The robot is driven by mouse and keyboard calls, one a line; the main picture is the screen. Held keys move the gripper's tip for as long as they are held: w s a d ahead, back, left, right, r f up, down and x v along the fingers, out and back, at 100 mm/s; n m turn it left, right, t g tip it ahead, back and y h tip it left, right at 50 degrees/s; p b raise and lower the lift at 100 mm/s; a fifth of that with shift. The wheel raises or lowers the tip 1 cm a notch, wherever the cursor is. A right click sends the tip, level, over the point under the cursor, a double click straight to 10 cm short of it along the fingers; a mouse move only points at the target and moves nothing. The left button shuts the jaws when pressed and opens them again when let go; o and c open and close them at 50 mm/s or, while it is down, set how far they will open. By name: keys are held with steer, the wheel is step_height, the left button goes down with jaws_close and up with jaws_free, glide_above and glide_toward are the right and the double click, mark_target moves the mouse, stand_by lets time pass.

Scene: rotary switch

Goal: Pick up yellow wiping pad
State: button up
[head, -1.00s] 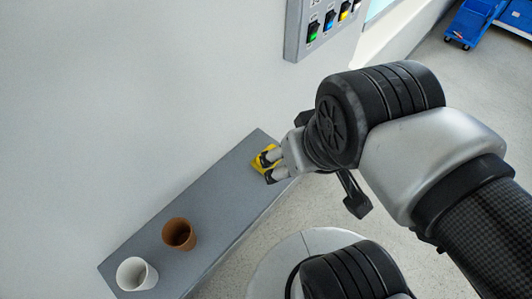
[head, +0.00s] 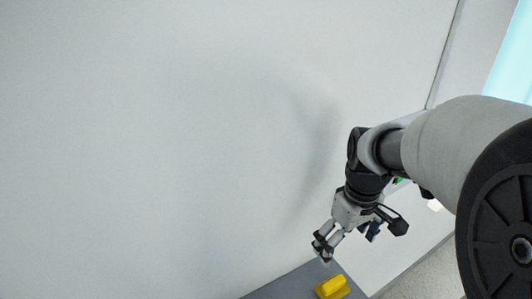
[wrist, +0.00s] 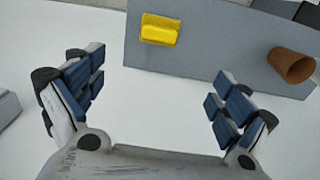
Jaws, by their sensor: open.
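The yellow wiping pad (head: 332,288) lies on the grey shelf (head: 290,284) at the bottom edge of the head view. It also shows on the shelf (wrist: 215,55) near the top of the wrist view (wrist: 160,29). My gripper (head: 323,249) is above the shelf and apart from the pad. In the wrist view my gripper (wrist: 157,85) has its fingers spread wide with nothing between them. The pad appears beyond the fingertips, between them from left to right.
A brown cup (wrist: 290,66) stands on the same shelf, to the right of the pad in the wrist view. A plain pale wall (head: 180,130) fills most of the head view behind the shelf. The shelf between pad and cup is clear.

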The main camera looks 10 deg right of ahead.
mark_target(335, 283)
steer(key=shift+n, duration=0.3)
steer(key=f+b, duration=0.1)
steer(key=f, duration=0.3)
steer(key=f+b, duration=0.1)
steer(key=f, duration=0.4)
steer(key=w+f+b, duration=0.1)
steer(key=f+b, duration=0.1)
steer(key=f, duration=0.2)
steer(key=shift+d+f, duration=0.2)
steer(key=f+b, duration=0.1)
steer(key=f, duration=0.1)
steer(key=s+f+b, duration=0.1)
steer(key=f, duration=0.2)
steer(key=shift+d+f, duration=0.1)
steer(key=shift+f, duration=0.05)
steer(key=shift+c, duration=0.6)
steer(key=c, duration=1.1)
step_height(335, 283, up, 20)
steer(key=p, duration=0.6)
